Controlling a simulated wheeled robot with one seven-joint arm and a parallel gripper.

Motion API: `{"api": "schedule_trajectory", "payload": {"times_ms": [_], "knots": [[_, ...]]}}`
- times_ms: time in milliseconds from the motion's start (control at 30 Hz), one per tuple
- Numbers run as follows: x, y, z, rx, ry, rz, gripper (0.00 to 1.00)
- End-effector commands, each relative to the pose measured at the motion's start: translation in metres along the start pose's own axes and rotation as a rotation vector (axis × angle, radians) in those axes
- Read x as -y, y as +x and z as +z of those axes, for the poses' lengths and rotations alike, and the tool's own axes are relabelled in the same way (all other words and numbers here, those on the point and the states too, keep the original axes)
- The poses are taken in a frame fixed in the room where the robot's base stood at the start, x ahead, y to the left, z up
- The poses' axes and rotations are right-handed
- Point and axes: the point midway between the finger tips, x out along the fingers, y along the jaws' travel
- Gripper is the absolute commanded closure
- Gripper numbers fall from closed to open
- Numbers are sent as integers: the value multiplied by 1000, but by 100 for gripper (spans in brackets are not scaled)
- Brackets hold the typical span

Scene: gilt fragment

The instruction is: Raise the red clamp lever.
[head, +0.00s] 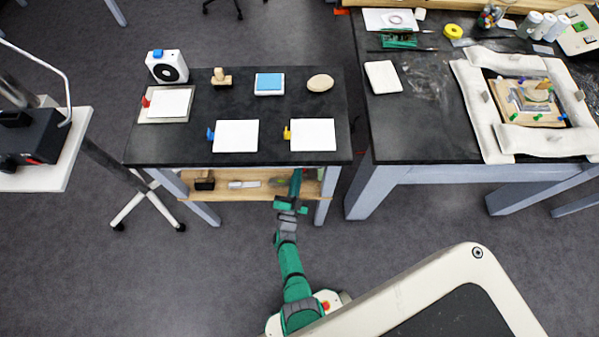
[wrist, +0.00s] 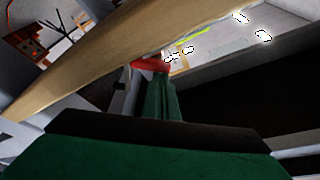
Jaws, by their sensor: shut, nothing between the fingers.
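The red clamp lever (head: 145,102) stands at the left edge of a board with a white sheet (head: 170,102), at the left of the dark tabletop. It looks tilted, but it is too small to judge its exact angle. My gripper (wrist: 148,88) is shut and empty. In the head view my gripper (head: 295,185) is low at the table's front, by the wooden shelf under the top, well right of the red lever and apart from it. A red patch (wrist: 150,66) shows at the fingertips in the wrist view; I cannot tell what it is.
Boards with a blue lever (head: 211,134) and a yellow lever (head: 287,133) stand along the front. A white fan-like device (head: 166,67) and a wooden stamp (head: 221,77) are behind. The tabletop edge (head: 240,163) overhangs the wooden shelf (head: 225,187). A second table stands right.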

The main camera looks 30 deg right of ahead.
Motion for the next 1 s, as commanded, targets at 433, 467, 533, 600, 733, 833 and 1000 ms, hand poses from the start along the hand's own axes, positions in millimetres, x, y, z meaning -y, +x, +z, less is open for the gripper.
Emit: {"api": "schedule_trajectory", "payload": {"times_ms": [433,467,533,600,733,833,1000], "knots": [[2,-3,8,1,-141,-50,100],[2,-3,9,1,-144,-52,100],[2,-3,9,1,-148,-53,100],[2,-3,9,1,-150,-54,100],[2,-3,9,2,-150,-54,100],[2,-3,9,2,-149,-54,100],[2,-5,9,3,-149,-53,100]]}}
